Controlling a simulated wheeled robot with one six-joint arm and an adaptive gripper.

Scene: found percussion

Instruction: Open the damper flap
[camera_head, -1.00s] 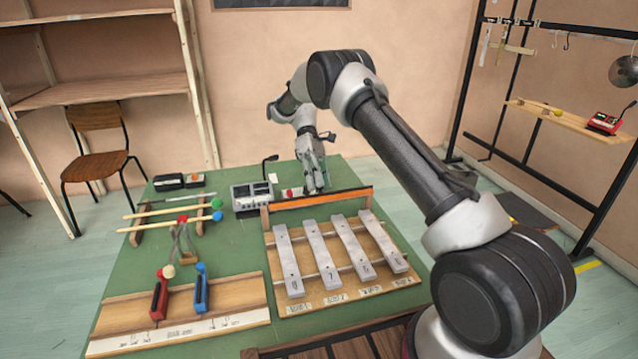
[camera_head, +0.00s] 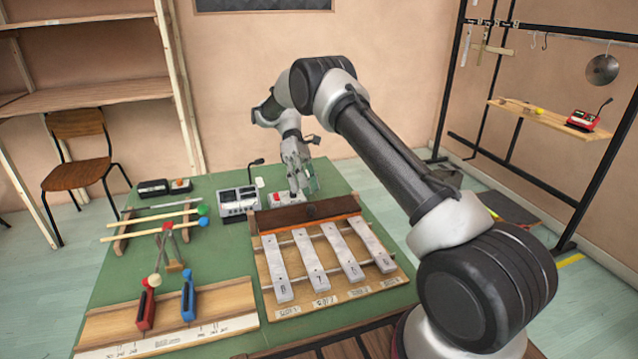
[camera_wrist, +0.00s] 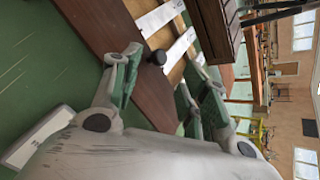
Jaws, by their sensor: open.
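The damper flap (camera_head: 285,217) is a long dark-brown board with an orange edge, set across the far ends of the metal bars (camera_head: 312,265). Its brown face shows, with a dark knob (camera_head: 311,209) on it. In the wrist view the flap (camera_wrist: 112,52) slants across the upper middle and the knob (camera_wrist: 156,58) stands out from it. My gripper (camera_head: 304,190) is behind the flap in the head view. Its fingers (camera_wrist: 165,88) are apart and empty; the knob appears between them in the picture, with no contact visible.
A grey box with a thin stalk (camera_head: 239,201) and a smaller box with a red button (camera_head: 279,199) stand left of my gripper. Mallets (camera_head: 155,231) lie on a rack at left. Red and blue clappers (camera_head: 188,297) sit on a front board. The green table is partly clear.

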